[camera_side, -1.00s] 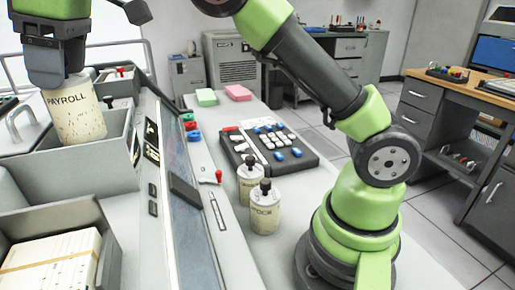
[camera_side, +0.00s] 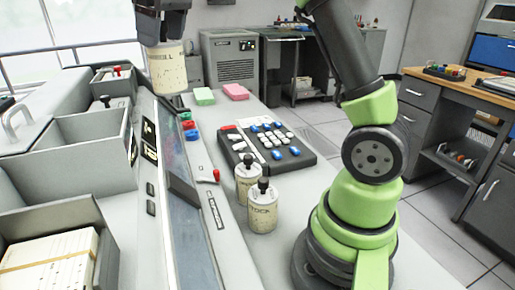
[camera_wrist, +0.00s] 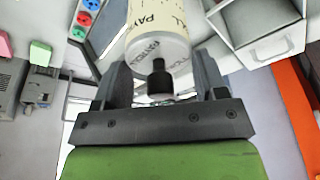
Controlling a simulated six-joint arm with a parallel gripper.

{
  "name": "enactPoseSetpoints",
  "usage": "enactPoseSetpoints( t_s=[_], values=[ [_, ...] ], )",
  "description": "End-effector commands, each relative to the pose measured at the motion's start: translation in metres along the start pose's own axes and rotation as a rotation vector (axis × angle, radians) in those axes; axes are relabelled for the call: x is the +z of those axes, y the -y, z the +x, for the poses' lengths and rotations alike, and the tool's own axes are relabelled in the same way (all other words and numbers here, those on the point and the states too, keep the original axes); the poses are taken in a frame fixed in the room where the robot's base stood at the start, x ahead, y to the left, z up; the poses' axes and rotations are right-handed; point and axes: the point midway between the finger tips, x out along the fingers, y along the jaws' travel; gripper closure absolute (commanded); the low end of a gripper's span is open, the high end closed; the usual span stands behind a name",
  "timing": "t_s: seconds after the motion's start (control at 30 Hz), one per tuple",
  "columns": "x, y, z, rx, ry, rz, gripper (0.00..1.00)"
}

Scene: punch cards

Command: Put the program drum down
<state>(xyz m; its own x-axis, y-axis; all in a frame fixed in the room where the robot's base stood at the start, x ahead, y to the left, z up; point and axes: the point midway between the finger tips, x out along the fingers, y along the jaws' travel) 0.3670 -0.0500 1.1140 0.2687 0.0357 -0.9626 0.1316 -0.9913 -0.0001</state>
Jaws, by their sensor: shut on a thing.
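The program drum, a cream cylinder lettered PAYROLL (camera_side: 166,68), hangs upright in my gripper (camera_side: 163,38) at the upper left of the side view, above the far end of the console. In the wrist view the same drum (camera_wrist: 155,38) shows its lettering and black knob between the jaws of my gripper (camera_wrist: 158,88). My gripper is shut on the drum. Two other cream drums with black knobs stand upright on the desk: one at the back (camera_side: 247,177) and one in front (camera_side: 263,208). The front one's lettering is only partly legible.
An empty grey bin (camera_side: 85,150) stands at left, with a tray of cards (camera_side: 50,265) nearer. A keypad (camera_side: 265,147) and green (camera_side: 203,96) and pink (camera_side: 235,91) blocks lie on the desk. Desk right of the two drums is clear.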

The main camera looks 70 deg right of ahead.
Motion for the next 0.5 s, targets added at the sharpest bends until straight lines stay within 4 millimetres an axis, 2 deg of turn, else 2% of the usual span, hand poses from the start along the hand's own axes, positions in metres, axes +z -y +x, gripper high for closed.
enactPoseSetpoints(
  t_s=[0.03, 0.2, 0.5],
  values=[
    [0.011, -0.014, 0.004, 0.029, 0.004, 0.109, 0.84],
    [0.046, -0.053, 0.024, 0.141, 0.004, 0.506, 0.84],
    [0.119, -0.103, 0.056, 0.341, 0.003, 1.210, 0.84]
  ],
)
